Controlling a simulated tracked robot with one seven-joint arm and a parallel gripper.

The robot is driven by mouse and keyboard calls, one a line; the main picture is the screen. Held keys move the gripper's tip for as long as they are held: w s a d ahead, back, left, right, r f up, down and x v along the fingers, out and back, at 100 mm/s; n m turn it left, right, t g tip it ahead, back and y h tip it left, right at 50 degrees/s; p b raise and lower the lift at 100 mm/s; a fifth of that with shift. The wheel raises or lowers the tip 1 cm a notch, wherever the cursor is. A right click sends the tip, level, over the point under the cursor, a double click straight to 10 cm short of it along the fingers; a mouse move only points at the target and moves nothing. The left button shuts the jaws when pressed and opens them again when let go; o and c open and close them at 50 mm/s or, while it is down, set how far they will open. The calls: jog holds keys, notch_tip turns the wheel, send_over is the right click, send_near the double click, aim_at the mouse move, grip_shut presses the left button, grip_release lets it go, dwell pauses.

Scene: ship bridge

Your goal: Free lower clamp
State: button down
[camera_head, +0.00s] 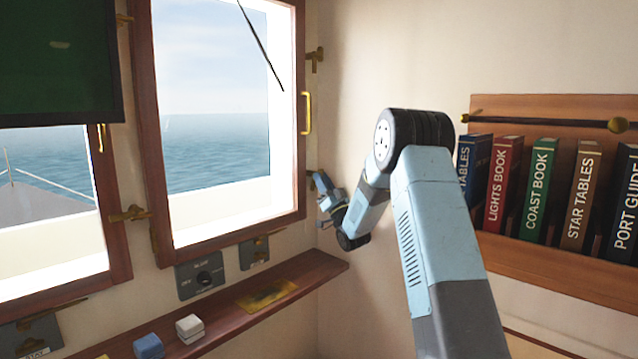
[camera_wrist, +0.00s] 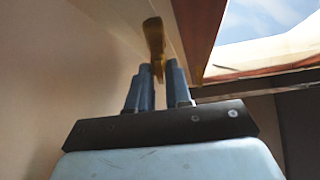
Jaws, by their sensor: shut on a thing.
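The lower clamp is a brass piece (camera_head: 310,174) low on the right side of the right-hand window frame, mostly hidden behind my gripper in the head view. My gripper (camera_head: 319,181) is at that clamp, beside the wood frame. In the wrist view the clamp (camera_wrist: 154,42) stands up beside the wooden frame edge, and my gripper (camera_wrist: 160,72) is shut on its near end, with one blue finger on each side. The upper clamp (camera_head: 316,60) is brass and sits higher on the same side. How far the lower clamp is turned is hard to tell.
A yellow handle (camera_head: 307,113) is on the window frame (camera_head: 299,150) between the clamps. A wooden shelf (camera_head: 318,272) with small blocks runs below the window. A book rack (camera_head: 560,255) is on the right wall. The wall between window and rack is bare.

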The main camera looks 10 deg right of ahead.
jog(key=n+y, duration=0.2)
jog(key=shift+d+n+g, duration=0.25)
jog(key=shift+n+g, duration=0.15)
jog(key=shift+n+y, duration=0.3)
jog(key=shift+a+r+n+g+y, duration=0.2)
jog(key=shift+n+g+y, duration=0.1)
jog(key=shift+g, duration=0.1)
dwell(0.8)
jog(key=c, duration=1.1)
grip_release()
jog(key=shift+f, duration=0.1)
jog(key=shift+o, duration=0.2)
jog(key=s+r, duration=1.3)
jog(key=s, duration=0.1)
